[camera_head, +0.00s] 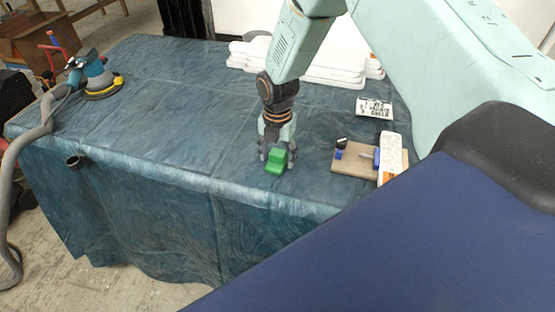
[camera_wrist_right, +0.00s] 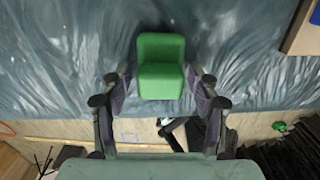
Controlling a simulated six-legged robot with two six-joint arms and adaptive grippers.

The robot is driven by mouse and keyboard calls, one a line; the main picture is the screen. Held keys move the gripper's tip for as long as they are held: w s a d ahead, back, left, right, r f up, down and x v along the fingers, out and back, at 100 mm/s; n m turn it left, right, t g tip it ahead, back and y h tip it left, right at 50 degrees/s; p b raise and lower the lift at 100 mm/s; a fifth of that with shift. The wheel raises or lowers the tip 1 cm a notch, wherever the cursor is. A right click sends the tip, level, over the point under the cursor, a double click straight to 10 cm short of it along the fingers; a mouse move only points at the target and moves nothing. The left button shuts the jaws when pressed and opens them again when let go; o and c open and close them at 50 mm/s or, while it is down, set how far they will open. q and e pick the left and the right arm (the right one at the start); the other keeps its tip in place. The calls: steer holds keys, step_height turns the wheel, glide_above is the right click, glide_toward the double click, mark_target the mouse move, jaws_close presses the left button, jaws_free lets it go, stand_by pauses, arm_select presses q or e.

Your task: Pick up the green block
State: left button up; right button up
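The green block (camera_head: 275,161) sits near the front edge of the table with the blue-green cover (camera_head: 190,130). It has a stepped shape. My right gripper (camera_head: 278,153) is directly at the block, pointing down. In the right wrist view, the green block (camera_wrist_right: 160,68) shows between the two fingertips of my right gripper (camera_wrist_right: 159,76). The fingers are spread, one on each side, with a narrow gap to the block on both sides. I cannot tell how far down the fingertips reach. My left gripper is not in view.
A wooden board (camera_head: 354,160) with small blue parts and a white-orange box (camera_head: 390,157) lie right of the block. A printed card (camera_head: 374,107) and folded white towels (camera_head: 330,65) are farther back. A sander (camera_head: 97,78) with a hose stands far left. The table's middle is clear.

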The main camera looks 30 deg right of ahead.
mark_target(278, 152)
steer(key=shift+s+d, duration=0.1)
steer(key=shift+c, duration=1.4)
steer(key=c, duration=0.6)
steer(key=shift+r, duration=0.1)
step_height(278, 152, up, 10)
steer(key=shift+f+p, duration=0.1)
steer(key=shift+p, duration=0.4)
